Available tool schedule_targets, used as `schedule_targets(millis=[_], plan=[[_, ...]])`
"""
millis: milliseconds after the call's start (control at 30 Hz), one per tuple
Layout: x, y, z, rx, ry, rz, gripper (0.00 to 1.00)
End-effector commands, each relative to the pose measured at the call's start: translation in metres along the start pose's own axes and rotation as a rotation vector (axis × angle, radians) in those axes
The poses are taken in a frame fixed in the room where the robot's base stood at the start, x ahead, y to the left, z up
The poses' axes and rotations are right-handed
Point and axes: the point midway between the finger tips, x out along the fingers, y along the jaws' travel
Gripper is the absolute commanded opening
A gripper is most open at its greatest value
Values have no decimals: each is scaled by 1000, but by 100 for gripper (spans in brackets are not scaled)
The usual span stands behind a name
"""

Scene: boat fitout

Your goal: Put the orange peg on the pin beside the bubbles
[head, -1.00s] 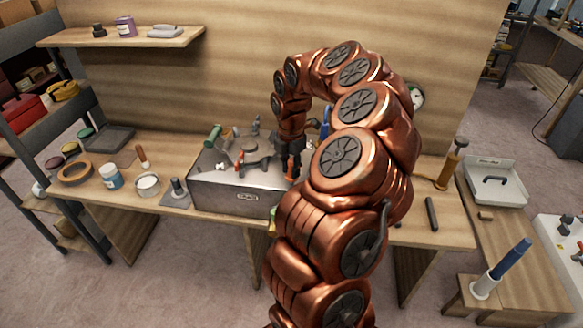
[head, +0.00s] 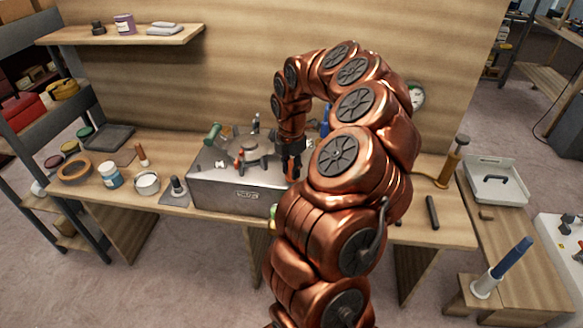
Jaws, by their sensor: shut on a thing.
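My gripper (head: 291,166) points down over the right end of the grey metal box (head: 236,194) on the bench. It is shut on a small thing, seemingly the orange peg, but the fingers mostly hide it. A round grey turning part (head: 254,148) sits on top of the box, with small dark upright parts around it. A small orange-red piece (head: 238,160) stands at its front left. A green-ended handle (head: 212,133) lies at the box's back left. Bubbles and the pin beside them are too small to tell apart.
Left of the box stand a dark post on a base (head: 176,188), a white-and-grey tin (head: 146,183), a blue jar (head: 110,176) and a wooden ring (head: 75,171). My arm hides the bench's middle right. A white tray (head: 497,184) stands at far right.

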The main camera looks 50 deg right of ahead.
Motion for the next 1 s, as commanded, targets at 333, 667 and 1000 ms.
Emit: schedule_targets(millis=[333,667,1000], plan=[[3,0,0,0,0,0,3],[5,0,0,0,0,0,3],[13,0,0,0,0,1,3]])
